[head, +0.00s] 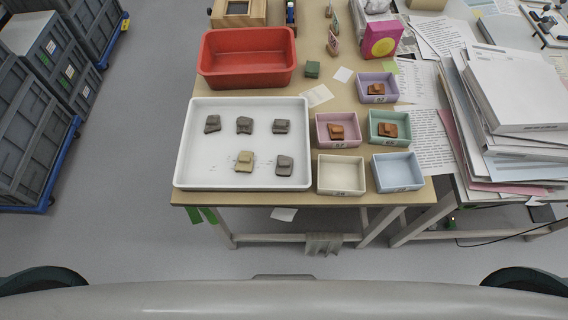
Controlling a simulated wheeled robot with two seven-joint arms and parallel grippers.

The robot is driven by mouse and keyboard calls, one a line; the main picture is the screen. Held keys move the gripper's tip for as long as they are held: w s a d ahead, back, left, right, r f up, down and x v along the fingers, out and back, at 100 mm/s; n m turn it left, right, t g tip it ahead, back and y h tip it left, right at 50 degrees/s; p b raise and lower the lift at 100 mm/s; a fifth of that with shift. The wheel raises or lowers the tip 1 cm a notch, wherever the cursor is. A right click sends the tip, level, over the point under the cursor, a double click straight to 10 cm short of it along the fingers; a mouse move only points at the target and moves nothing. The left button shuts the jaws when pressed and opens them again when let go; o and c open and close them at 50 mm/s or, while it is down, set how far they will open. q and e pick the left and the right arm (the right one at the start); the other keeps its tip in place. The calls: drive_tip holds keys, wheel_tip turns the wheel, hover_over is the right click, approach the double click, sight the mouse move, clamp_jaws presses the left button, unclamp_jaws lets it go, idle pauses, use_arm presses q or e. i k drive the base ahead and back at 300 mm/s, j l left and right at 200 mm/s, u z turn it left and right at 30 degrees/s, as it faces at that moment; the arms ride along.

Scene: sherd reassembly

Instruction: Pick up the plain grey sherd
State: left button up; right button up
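A white tray (188,150) on the table holds several small sherds. Three dark grey sherds lie in its back row: a left one (212,124), a middle one (244,125) and a right one (281,126). A fourth grey sherd (285,165) lies at the front right, beside a tan sherd (244,161) at the front. The grey sherds are small, and I cannot tell which one is plain. Neither of my grippers is in view.
A red bin (247,76) stands behind the tray. To its right, purple (378,99), pink (338,143) and green (389,141) boxes hold orange-brown sherds; cream (341,188) and blue (398,186) boxes look empty. Paper stacks (510,90) crowd the right.

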sight(284, 166)
drive_tip(key=z, duration=1.7)
drive_tip(key=k+j, duration=1.15)
drive_tip(key=j+z, duration=0.05)
drive_tip(key=j, duration=0.1)
